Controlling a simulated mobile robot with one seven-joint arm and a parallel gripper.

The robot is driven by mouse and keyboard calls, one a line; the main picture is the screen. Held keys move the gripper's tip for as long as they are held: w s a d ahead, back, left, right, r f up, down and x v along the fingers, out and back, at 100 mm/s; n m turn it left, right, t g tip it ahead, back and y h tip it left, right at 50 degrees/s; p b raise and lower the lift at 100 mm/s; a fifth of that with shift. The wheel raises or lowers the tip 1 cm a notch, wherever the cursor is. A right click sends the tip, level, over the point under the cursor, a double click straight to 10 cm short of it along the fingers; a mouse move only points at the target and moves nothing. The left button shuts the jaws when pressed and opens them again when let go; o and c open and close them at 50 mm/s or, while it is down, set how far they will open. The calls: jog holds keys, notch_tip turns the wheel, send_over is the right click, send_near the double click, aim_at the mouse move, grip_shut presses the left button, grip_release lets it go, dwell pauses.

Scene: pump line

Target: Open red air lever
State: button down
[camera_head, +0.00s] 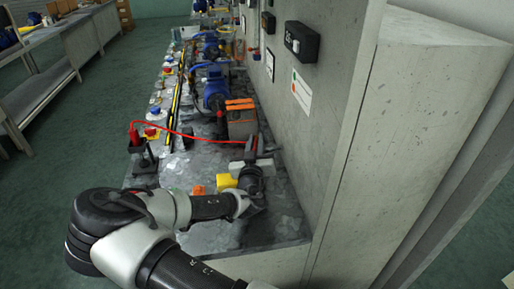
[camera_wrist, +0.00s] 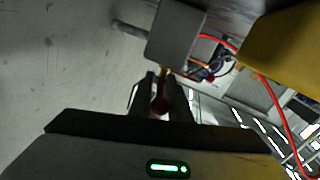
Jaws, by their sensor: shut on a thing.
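The red air lever (camera_wrist: 159,104) shows in the wrist view as a small dark red end between my fingers. A brass-coloured stem (camera_wrist: 164,75) lies just beyond it, below a grey block (camera_wrist: 175,35). My gripper (camera_wrist: 162,86) is shut on the red lever, with one finger on each side. In the head view my gripper (camera_head: 250,172) is low over the near end of the bench, close to the wall. The lever is hidden there behind my gripper and wrist. How far the lever is turned cannot be told.
A yellow block (camera_head: 226,181) and an orange piece (camera_head: 198,190) sit left of my gripper. A red hose (camera_head: 190,136) crosses the bench behind it. An orange-topped box (camera_head: 241,120) and blue pumps (camera_head: 214,88) stand farther back. The concrete wall (camera_head: 310,130) is close on the right.

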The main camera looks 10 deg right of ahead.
jog(key=shift+a+f+m+g+h+b, duration=0.2)
jog(key=shift+m+h+b, duration=0.25)
jog(key=shift+h+b, duration=0.15)
jog(key=shift+a+f+m+g+h+b, duration=0.1)
jog(key=shift+f+m+g+h+b, duration=0.1)
jog(key=shift+m+h+b, duration=0.35)
jog(key=shift+w+a+r+m+g+h+b, duration=0.1)
jog(key=shift+m+g+h+b, duration=0.6)
jog(key=shift+h, duration=0.45)
jog(key=shift+w+a+r+m+g+h, duration=0.15)
jog(key=shift+m+g+h, duration=0.2)
jog(key=shift+h, duration=0.2)
jog(key=shift+d+r+m+g+h, duration=0.15)
jog(key=shift+m+g+h, duration=0.15)
jog(key=shift+h, duration=0.25)
jog(key=shift+a+m+g+h, duration=0.15)
jog(key=shift+m+g+h, duration=0.3)
jog(key=shift+m+h, duration=0.15)
jog(key=c, duration=1.9)
grip_release()
jog(key=shift+o, duration=0.2)
jog(key=p+v, duration=0.2)
jog(key=v, duration=1.5)
jog(key=shift+a+p, duration=0.3)
jog(key=shift+p, duration=0.05)
jog(key=shift+r, duration=0.15)
jog(key=shift+c, duration=0.3)
